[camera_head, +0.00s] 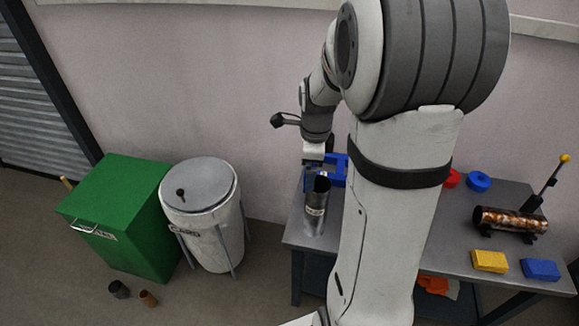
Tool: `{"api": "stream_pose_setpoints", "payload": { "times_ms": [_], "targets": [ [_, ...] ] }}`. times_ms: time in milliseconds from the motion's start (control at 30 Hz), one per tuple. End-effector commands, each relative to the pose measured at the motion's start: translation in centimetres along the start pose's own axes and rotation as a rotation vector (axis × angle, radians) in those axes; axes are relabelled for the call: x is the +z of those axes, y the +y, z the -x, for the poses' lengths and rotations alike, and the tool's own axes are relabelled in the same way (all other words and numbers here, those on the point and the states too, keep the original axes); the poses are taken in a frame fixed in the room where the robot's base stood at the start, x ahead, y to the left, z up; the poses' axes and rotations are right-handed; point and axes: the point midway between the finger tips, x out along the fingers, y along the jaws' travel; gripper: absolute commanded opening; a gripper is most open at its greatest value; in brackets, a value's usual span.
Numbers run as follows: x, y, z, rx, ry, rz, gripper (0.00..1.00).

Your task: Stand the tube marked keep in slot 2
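A grey metal tube (315,216) with a dark open top stands nearly upright, slightly tilted in the picture, at the left end of the grey table (440,262). A small marking shows on its side, too small to read, so I cannot tell if it says keep. My gripper (316,182) points down at the tube's top, with blue parts beside and behind it. I cannot tell if it grips the tube. My arm hides the middle of the table. No numbered slot can be made out.
A copper-coloured pump with a lever (507,220), yellow block (490,261), blue block (540,269), red ring (452,179) and blue ring (478,181) are on the table's right.

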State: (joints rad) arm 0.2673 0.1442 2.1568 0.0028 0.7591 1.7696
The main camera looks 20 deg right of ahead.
Motion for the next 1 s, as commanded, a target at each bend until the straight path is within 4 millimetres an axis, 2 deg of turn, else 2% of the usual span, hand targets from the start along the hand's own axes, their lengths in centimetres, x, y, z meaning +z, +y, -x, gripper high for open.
{"api": "stream_pose_setpoints", "payload": {
  "times_ms": [33, 200, 333, 467, 767, 1000],
  "targets": [
    [-0.6, -1.1, -1.6, 0.019, 0.007, -0.131, 0.93],
    [-2.0, -3.6, -5.5, 0.054, 0.03, -0.525, 0.93],
    [-2.7, -4.5, -7.3, 0.065, 0.043, -0.698, 0.93],
    [-3.0, -4.8, -8.4, 0.071, 0.05, -0.77, 0.93],
    [-3.1, -4.4, -11.4, 0.072, 0.05, -0.776, 0.93],
    [-3.0, -4.0, -14.6, 0.072, 0.05, -0.776, 0.93]
  ]
}}
